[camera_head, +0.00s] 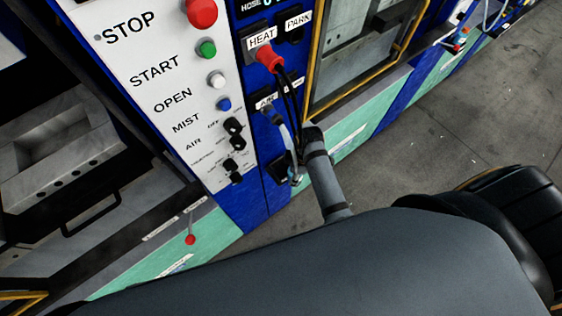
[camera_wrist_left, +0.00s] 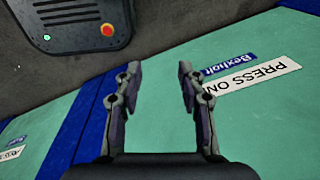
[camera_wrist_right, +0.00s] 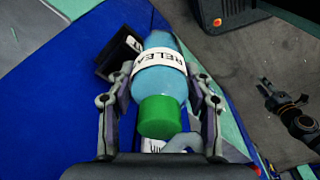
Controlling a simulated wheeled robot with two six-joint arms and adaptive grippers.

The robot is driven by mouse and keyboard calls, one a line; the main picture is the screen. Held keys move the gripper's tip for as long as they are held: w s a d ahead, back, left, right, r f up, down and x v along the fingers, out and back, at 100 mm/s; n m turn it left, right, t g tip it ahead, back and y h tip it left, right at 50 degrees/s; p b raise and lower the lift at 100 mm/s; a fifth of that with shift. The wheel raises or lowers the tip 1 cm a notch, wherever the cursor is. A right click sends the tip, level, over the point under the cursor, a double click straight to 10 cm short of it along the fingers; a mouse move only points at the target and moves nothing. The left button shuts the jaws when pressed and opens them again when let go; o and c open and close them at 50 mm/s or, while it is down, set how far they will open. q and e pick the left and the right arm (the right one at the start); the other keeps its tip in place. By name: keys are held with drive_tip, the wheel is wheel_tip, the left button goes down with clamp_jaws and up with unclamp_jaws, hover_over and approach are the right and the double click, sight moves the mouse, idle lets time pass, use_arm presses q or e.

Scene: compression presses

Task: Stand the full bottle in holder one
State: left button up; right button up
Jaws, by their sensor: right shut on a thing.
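A light blue bottle (camera_wrist_right: 160,82) with a green cap (camera_wrist_right: 161,117) and a white label reading "RELEA…" is in the right wrist view. My right gripper (camera_wrist_right: 160,85) is shut on it, one finger on each side. A black bracket-like part (camera_wrist_right: 116,58) with a small white label is on the blue panel, beside and partly behind the bottle. I cannot tell whether it is holder one or whether the bottle touches it. My left gripper (camera_wrist_left: 158,75) is open and empty before a green panel.
A white control panel (camera_head: 160,60) with buttons and black knobs is in the head view. A red plug (camera_head: 269,58) with black cables is at the HEAT socket on the blue column. Open grey floor (camera_head: 490,110) lies to the right.

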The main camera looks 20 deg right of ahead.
drive_tip(key=w+a, duration=0.2)
drive_tip(key=w, duration=0.5)
drive_tip(key=shift+a+r, duration=0.15)
drive_tip(key=shift+a, duration=0.1)
drive_tip(key=f, duration=0.1)
drive_tip(key=s+f, duration=0.1)
drive_tip(key=f, duration=0.1)
clamp_jaws()
drive_tip(key=shift+s+f, duration=0.2)
drive_tip(key=shift+f, duration=0.2)
use_arm(q)
drive_tip(key=shift+w+a+r, duration=0.1)
drive_tip(key=shift+w, duration=0.75)
use_arm(e)
drive_tip(key=shift+f, duration=0.1)
drive_tip(key=o, duration=1.2)
unclamp_jaws()
drive_tip(key=shift+w+d, duration=0.1)
drive_tip(key=shift+w, duration=0.15)
drive_tip(key=shift+o, duration=1.3)
drive_tip(key=shift+w, duration=0.2)
use_arm(q)
drive_tip(key=shift+w, duration=0.25)
